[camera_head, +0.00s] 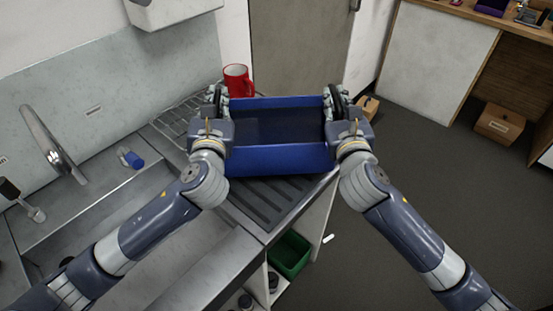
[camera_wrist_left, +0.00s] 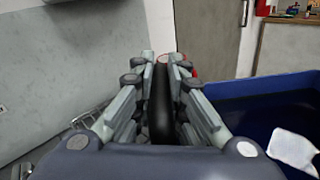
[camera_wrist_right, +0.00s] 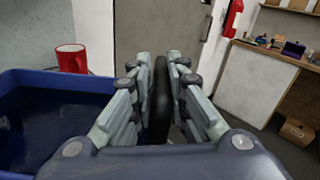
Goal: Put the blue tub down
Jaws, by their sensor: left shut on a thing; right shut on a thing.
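The blue tub (camera_head: 280,158) is held level between my two grippers, over the ribbed drainboard at the end of the sink counter. I cannot tell whether its base touches the surface. My left gripper (camera_head: 214,100) is shut on a dark handle at the tub's left end; the handle shows between its fingers in the left wrist view (camera_wrist_left: 161,100). My right gripper (camera_head: 340,103) is shut on the dark handle at the right end, also seen in the right wrist view (camera_wrist_right: 160,100). The tub's inside looks dark, and a white patch (camera_wrist_left: 292,150) shows in the left wrist view.
A red mug (camera_head: 238,80) stands behind the tub's left end, near a wire rack (camera_head: 178,122). The ribbed drainboard (camera_head: 262,208) shows in front of the tub. A green bin (camera_head: 290,254) sits on a shelf below. The tap (camera_head: 50,143) is at left. Open floor lies right.

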